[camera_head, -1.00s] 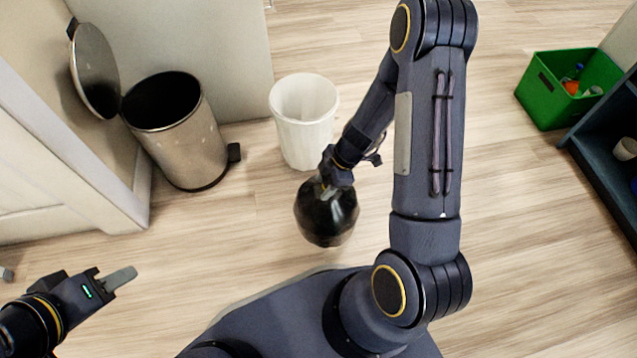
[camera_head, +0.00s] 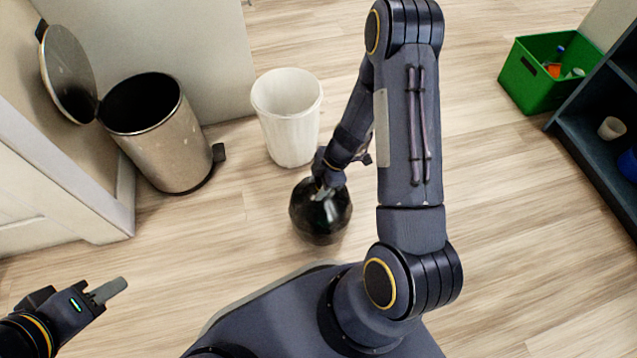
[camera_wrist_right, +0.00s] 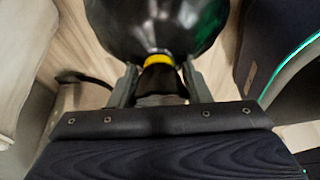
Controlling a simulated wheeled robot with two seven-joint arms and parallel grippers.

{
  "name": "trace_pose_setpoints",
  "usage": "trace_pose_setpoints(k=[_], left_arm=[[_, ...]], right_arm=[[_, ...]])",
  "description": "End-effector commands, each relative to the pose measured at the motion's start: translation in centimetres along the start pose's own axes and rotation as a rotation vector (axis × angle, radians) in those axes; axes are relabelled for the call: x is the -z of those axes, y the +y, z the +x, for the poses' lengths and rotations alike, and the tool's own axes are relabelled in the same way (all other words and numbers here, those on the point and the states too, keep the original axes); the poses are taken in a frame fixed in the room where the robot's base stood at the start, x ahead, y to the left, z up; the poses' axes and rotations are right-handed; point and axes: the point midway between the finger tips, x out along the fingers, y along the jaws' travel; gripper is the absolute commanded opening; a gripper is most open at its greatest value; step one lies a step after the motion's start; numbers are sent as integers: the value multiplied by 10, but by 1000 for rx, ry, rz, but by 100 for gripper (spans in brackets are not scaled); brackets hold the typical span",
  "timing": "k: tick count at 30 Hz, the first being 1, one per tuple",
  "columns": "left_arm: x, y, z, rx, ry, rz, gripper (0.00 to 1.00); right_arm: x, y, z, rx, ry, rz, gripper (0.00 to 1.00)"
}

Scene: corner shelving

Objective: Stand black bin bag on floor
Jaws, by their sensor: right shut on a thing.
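The black bin bag (camera_head: 320,217) is round and glossy and hangs upright below my right gripper (camera_head: 323,188), just in front of the white bin. In the right wrist view, the fingers of my right gripper (camera_wrist_right: 160,88) are shut on the bag's gathered neck, below a yellow tie (camera_wrist_right: 158,60), and the bag's body (camera_wrist_right: 158,22) fills the top. The bag is at or close to the floor (camera_head: 250,240); I cannot tell whether it touches. My left gripper (camera_head: 107,291) is empty at the lower left, seen side-on, so its opening is unclear.
A white bin (camera_head: 287,125) stands behind the bag. A metal pedal bin (camera_head: 170,150) with its lid (camera_head: 68,72) raised stands at the left. A green crate (camera_head: 535,88) and a dark shelf (camera_head: 590,150) are at the right. Floor left of the bag is clear.

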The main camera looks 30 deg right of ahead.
Motion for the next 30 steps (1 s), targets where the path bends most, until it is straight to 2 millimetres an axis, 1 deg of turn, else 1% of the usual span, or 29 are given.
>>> trace_pose_setpoints(k=[2, 3, 7, 15, 17, 19, 23, 27, 30], left_arm=[[-1, -1, 3, 0, 0, 0, 36], [-1, -1, 2, 0, 0, 0, 36], [-1, -1, 2, 0, 0, 0, 36], [0, 0, 1, 0, 0, 0, 36], [1, 1, -2, 0, 0, 0, 36], [2, 2, -5, 0, 0, 0, 36], [7, 6, -14, 0, 0, 0, 36], [13, 11, -25, 0, 0, 0, 36], [16, 14, -31, 0, 0, 0, 36]], right_arm=[[0, 1, 2, -2, 2, -1, 0], [0, 0, 1, 0, 0, 0, 49], [0, 0, 1, 0, 0, 0, 65], [0, 0, 1, 0, 0, 1, 65], [1, 0, -2, 0, 0, 1, 65], [1, 0, -8, -2, 0, 1, 65], [2, 1, -32, -4, 0, 2, 65], [2, 1, -65, -4, 0, 1, 65], [2, 1, -85, -4, 1, 0, 65]])
